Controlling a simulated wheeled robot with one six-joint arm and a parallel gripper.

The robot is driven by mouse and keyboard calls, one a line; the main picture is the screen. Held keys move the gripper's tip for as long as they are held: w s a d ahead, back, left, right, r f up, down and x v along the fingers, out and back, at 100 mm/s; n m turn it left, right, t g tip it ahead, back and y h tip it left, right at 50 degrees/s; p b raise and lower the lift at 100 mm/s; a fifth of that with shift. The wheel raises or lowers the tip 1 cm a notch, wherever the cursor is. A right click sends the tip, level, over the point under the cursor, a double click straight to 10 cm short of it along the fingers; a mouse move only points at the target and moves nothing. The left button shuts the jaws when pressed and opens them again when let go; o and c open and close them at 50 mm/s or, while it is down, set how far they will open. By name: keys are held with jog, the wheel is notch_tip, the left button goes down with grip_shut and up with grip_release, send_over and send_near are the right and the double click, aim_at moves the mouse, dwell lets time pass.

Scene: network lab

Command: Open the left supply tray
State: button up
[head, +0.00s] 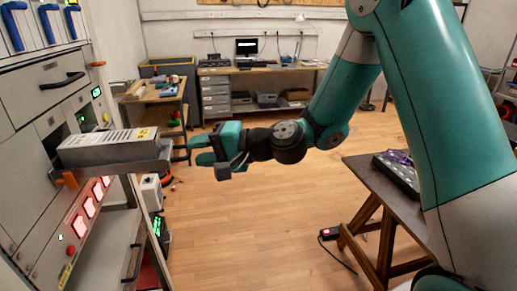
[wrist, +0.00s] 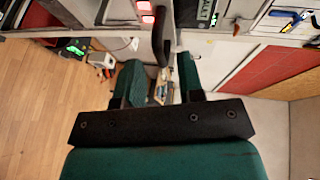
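The cabinet (head: 25,110) stands at the left in the head view. A closed drawer front with a black handle (head: 62,81) is in its upper part. A grey box with a printed label (head: 110,148) juts out below that. I cannot tell which part is the left supply tray.
Red lit modules (head: 88,207) sit below the grey box, with a lower black handle (head: 133,250) near them. A wooden table (head: 385,185) stands at the right. A workbench (head: 250,70) is at the back. The wooden floor (head: 260,220) between is mostly open.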

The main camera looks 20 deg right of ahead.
jog(key=b+v, duration=0.3)
jog(key=v, duration=1.1)
jog(key=s+a+f+n+g+h, duration=0.1)
jog(key=s+a+f+n+g, duration=0.1)
jog(key=s+a+n+g, duration=0.4)
jog(key=s+a+f+n+g+h, duration=0.1)
jog(key=s+f+n+g+h, duration=0.1)
jog(key=s+n+h, duration=0.5)
jog(key=s+g, duration=0.1)
jog(key=s, duration=0.4)
jog(key=shift+s+a+f, duration=0.2)
jog(key=shift+a+f, duration=0.05)
jog(key=shift+f, duration=0.15)
